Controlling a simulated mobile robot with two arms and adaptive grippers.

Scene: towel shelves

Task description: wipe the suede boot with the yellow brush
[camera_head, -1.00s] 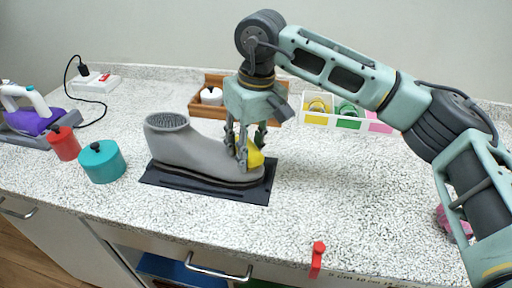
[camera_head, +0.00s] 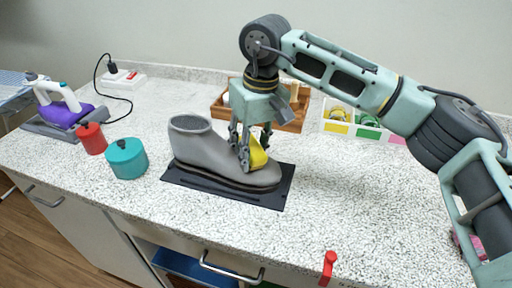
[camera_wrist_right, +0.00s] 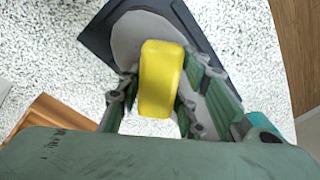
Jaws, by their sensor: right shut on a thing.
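The grey suede boot (camera_head: 205,150) stands upright on a dark mat (camera_head: 272,197) on the speckled counter, its toe to the right. My right gripper (camera_head: 251,158) is shut on the yellow brush (camera_head: 258,152) and holds it at the top of the boot's toe. In the right wrist view the yellow brush (camera_wrist_right: 160,80) sits between the fingers (camera_wrist_right: 152,100), over the boot's toe (camera_wrist_right: 130,38). The brush's underside is hidden, so I cannot tell for sure whether it touches the boot. My left gripper is not in view.
A teal pot (camera_head: 126,158) and a red pot (camera_head: 91,138) stand left of the boot, with a purple iron (camera_head: 64,114) farther left. A wooden crate (camera_head: 291,122) and a white divided tray (camera_head: 340,127) stand behind. A red clip (camera_head: 328,268) is at the front edge. Counter right of the mat is clear.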

